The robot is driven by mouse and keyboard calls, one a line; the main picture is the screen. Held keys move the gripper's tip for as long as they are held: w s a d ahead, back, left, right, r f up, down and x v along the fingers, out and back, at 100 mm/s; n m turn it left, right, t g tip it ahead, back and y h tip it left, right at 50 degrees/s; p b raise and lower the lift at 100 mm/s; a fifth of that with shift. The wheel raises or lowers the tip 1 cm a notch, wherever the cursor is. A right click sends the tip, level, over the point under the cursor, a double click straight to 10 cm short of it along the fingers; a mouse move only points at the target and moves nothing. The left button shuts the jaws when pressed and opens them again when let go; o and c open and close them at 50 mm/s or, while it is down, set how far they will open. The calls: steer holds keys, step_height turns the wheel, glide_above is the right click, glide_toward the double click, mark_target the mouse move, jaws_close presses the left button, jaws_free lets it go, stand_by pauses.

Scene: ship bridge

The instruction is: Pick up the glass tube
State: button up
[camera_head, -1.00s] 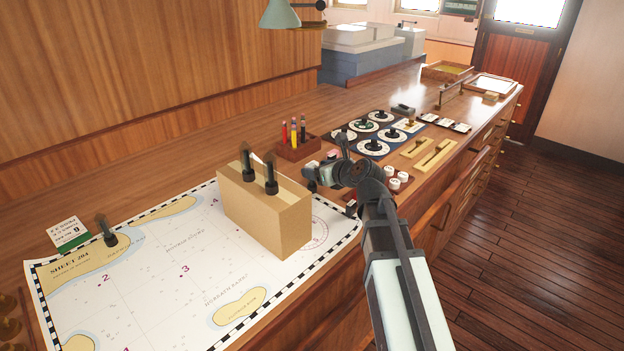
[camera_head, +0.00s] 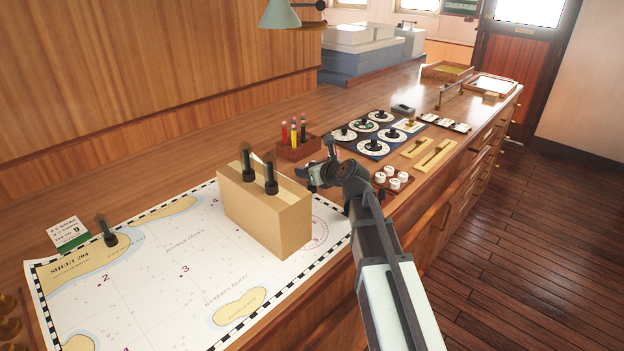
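My gripper (camera_head: 306,175) is just right of the block's far end, apart from the tubes. It is small and seen from behind my arm, so its finger opening is unclear.
The chart (camera_head: 185,245) lies under the block. A wooden holder with coloured pens (camera_head: 297,146) stands just behind my gripper. Dials (camera_head: 373,146), white knobs (camera_head: 391,179) and wooden sliders (camera_head: 435,158) lie to the right. The back counter strip is clear.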

steer(key=c, duration=0.7)
steer(key=shift+o, duration=0.2)
steer(key=shift+r, duration=0.15)
